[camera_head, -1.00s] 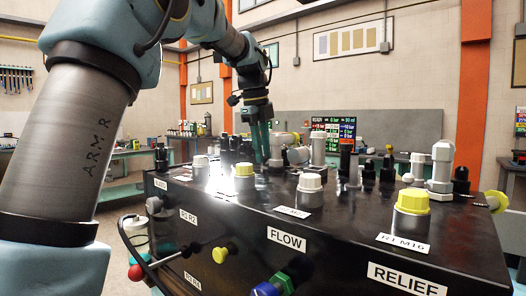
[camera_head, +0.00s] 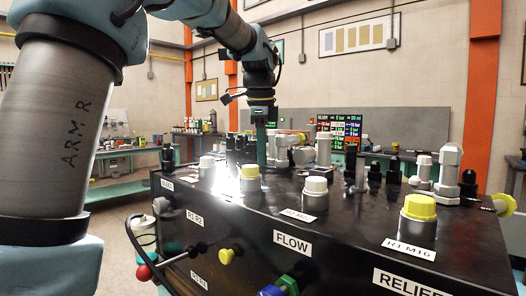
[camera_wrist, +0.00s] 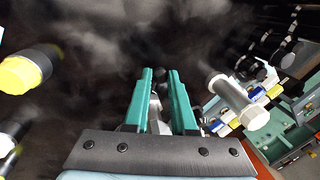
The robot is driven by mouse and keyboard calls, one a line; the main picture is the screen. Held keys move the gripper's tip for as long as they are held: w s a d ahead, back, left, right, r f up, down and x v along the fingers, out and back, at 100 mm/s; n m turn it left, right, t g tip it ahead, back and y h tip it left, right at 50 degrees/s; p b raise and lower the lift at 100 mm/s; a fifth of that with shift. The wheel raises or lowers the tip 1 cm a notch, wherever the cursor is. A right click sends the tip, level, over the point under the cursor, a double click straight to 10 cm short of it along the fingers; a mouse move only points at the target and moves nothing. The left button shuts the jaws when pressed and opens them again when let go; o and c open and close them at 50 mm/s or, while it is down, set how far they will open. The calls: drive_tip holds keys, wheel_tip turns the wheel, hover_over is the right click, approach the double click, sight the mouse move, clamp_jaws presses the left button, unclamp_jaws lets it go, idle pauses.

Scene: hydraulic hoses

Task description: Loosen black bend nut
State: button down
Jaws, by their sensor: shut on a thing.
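My gripper (camera_head: 261,160) points straight down at the back of the black bench block (camera_head: 345,255), among several fittings. In the head view its green fingers overlap, so the gap between them is hidden. In the wrist view the two green fingers of my gripper (camera_wrist: 160,75) stand close together, with a small dark piece (camera_wrist: 160,74) between their tips. It looks like the black bend nut, but it is too small and shaded to be sure. A pale grey part shows lower between the fingers.
A grey fitting (camera_wrist: 238,101) stands close right of the fingers in the wrist view. Yellow-capped fittings (camera_head: 420,208) and white-capped fittings (camera_head: 316,185) stand on the block's front part. Dark fittings (camera_head: 235,146) crowd left of my gripper.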

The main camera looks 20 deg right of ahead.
sight(261, 173)
drive_tip(key=shift+s+a+n, duration=0.1)
drive_tip(key=shift+s+n, duration=0.1)
drive_tip(key=shift+n, duration=0.2)
drive_tip(key=c, duration=0.7)
unclamp_jaws()
drive_tip(key=shift+c, duration=0.2)
wheel_tip(261, 173, up, 11)
drive_tip(key=s, duration=0.2)
drive_tip(key=shift+a+f+b, duration=0.2)
drive_tip(key=shift+a+b, duration=0.1)
drive_tip(key=shift+a, duration=0.1)
